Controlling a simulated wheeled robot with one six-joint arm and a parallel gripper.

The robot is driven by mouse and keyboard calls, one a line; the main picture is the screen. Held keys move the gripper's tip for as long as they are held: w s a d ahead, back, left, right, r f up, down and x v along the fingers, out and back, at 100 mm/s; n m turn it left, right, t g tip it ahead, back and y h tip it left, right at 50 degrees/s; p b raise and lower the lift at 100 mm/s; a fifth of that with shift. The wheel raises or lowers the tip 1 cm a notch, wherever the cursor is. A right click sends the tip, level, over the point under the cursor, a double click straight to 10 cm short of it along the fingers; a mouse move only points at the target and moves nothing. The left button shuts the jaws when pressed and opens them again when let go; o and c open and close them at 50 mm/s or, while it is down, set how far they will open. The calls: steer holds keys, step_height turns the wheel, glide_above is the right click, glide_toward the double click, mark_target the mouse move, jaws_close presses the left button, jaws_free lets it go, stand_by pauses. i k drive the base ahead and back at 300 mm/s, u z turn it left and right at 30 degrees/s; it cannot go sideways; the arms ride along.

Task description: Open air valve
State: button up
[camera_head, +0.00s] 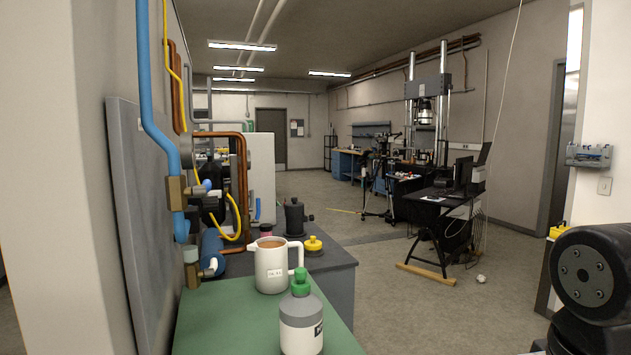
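A thick blue pipe (150,90) runs down the wall at the left. An upper brass valve body (176,193) sits on it, with a pale lever (199,189) on its right side. A lower brass fitting (192,270) has a second pale lever (212,267) close above the green bench top. I cannot tell which of the two is the air valve, nor clearly read the lever positions. My gripper is not in view. Only a dark round part of my arm (585,275) shows at the lower right, far from the valves.
On the green bench top (210,315) stand a white mug (270,265) and a bottle with a green cap (301,320), right of the lower valve. Yellow hose (235,215) and copper pipes (240,150) crowd behind the valves. Open floor (390,310) lies right of the bench.

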mark_target(201, 191)
steer(key=z, duration=0.45)
steer(key=i, duration=1)
steer(key=u, duration=2.9)
steer(key=k, duration=0.6)
steer(key=z, duration=0.4)
